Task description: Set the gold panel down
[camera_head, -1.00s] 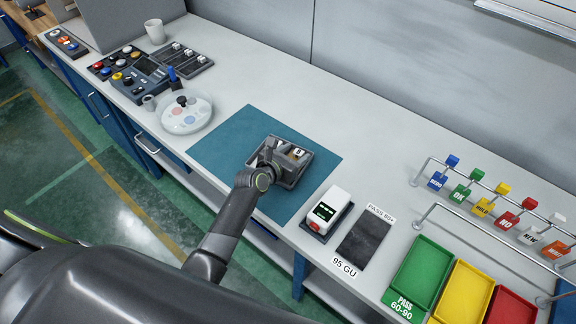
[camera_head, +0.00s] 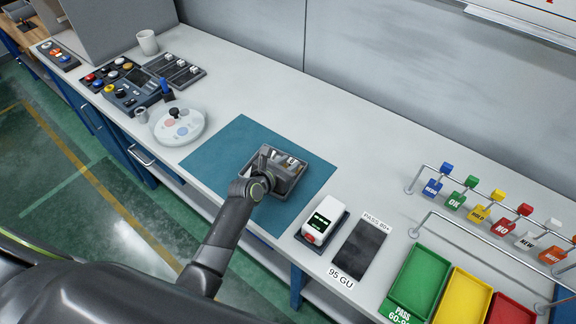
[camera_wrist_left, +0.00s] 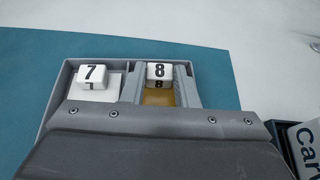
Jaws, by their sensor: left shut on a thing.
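The gold panel (camera_wrist_left: 158,97) shows in the left wrist view, under a white block marked 8 (camera_wrist_left: 160,72). It is at the right-hand side of a grey tray (camera_wrist_left: 66,88), between my gripper's fingers. Whether its underside touches the tray floor is hidden. My left gripper (camera_head: 268,163) reaches over the near left part of the tray and is shut on the panel's block. The tray also shows in the head view (camera_head: 302,168), where my gripper partly covers it. A white panel (camera_wrist_left: 97,93) with a block marked 7 (camera_wrist_left: 92,74) lies in the tray's left compartment. My right gripper does not show.
The tray stands on a teal mat (camera_head: 225,150). To its right are a white meter (camera_head: 325,215), a dark plate (camera_head: 360,248) and green (camera_head: 418,280), yellow (camera_head: 462,298) and red bins. The bench behind is clear.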

